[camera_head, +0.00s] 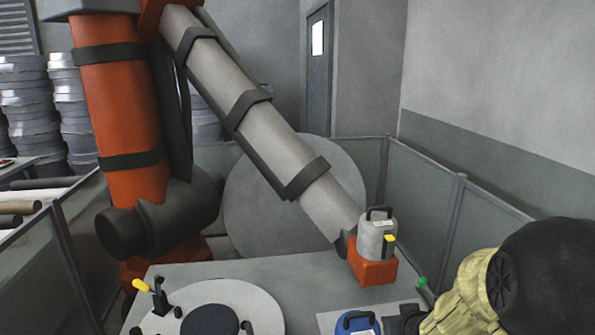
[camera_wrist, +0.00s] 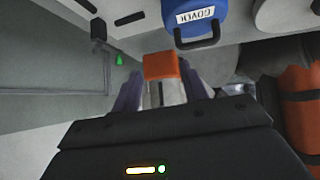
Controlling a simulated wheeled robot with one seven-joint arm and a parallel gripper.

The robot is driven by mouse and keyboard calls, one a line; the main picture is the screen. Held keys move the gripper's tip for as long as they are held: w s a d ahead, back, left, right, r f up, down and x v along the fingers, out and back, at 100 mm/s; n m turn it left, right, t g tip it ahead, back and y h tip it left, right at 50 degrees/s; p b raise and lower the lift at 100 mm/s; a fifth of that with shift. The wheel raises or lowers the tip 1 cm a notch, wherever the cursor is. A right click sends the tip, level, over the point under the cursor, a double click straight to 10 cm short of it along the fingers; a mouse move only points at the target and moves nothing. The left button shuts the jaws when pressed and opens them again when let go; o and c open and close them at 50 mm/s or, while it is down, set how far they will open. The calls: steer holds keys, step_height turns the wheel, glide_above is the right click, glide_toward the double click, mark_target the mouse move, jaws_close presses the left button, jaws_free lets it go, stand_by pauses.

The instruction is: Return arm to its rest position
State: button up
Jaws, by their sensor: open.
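My gripper (camera_wrist: 161,72) is open in the wrist view, with its two purple-grey fingers apart. An orange block (camera_wrist: 161,64) shows between the fingers in that view; I cannot tell how far beyond them it is. In the head view, my arm's tan sleeve (camera_head: 468,295) and black joint fill the lower right corner. The dark end of my arm reaches left there, low over the table, and the fingers are not clearly visible.
A blue handled piece (camera_head: 356,322), marked COVER in the wrist view (camera_wrist: 196,22), lies close to my arm. A grey handled canister (camera_head: 376,238) stands on an orange base at the table (camera_head: 240,268). A large orange-and-grey arm (camera_head: 245,100) and fence panels (camera_head: 470,215) stand behind.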

steer(key=s+a+g, duration=0.3)
steer(key=s+a, duration=0.1)
steer(key=s, duration=0.3)
steer(key=s+a+f+g+p, duration=0.1)
steer(key=s+a+g, duration=0.2)
steer(key=s, duration=0.4)
steer(key=shift+s+a+g+y, duration=0.3)
steer(key=shift+s+a+g, duration=0.1)
steer(key=shift+g, duration=0.1)
